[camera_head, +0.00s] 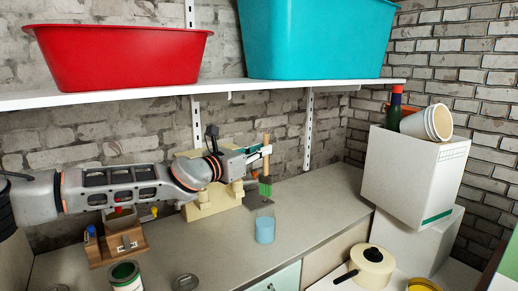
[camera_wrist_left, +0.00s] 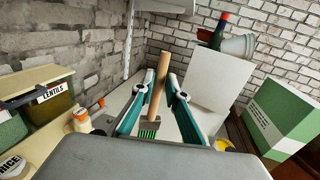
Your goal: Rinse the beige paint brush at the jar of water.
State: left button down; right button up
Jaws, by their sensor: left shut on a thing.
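The beige paint brush is in my left gripper (camera_head: 262,151), which is shut on its handle (camera_head: 266,143). The brush is nearly upright with its green bristles (camera_head: 265,189) pointing down. In the left wrist view the brush handle (camera_wrist_left: 157,86) stands between the two teal-padded fingers (camera_wrist_left: 158,88), bristles (camera_wrist_left: 149,130) below. The jar of water (camera_head: 265,230), pale blue and see-through, stands on the counter. In the head view the bristles appear above the jar's rim, apart from it; I cannot tell how far behind. The jar is not visible in the wrist view. My right gripper is not in view.
A beige stand (camera_head: 210,205) is behind my left wrist. A wooden holder (camera_head: 119,245) and a green-topped can (camera_head: 126,276) stand left. A white box (camera_head: 415,175) and cream pot (camera_head: 371,266) stand right. A shelf (camera_head: 200,91) with tubs runs overhead. Counter right of the jar is clear.

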aim_at(264, 185)
pick_arm(q)
jog(key=shift+s+f, duration=0.1)
jog(key=shift+f, duration=2.45)
jog(key=shift+d+f+b, duration=0.1)
jog(key=shift+f+b, duration=0.65)
jog(key=shift+f, duration=0.1)
notch_tip(264, 185, down, 2)
jog(key=shift+f+b, duration=0.1)
jog(key=shift+b, duration=0.55)
jog(key=shift+f+b, duration=0.35)
jog(key=shift+f, duration=0.35)
jog(key=shift+f+b, duration=0.3)
jog(key=shift+f, duration=0.4)
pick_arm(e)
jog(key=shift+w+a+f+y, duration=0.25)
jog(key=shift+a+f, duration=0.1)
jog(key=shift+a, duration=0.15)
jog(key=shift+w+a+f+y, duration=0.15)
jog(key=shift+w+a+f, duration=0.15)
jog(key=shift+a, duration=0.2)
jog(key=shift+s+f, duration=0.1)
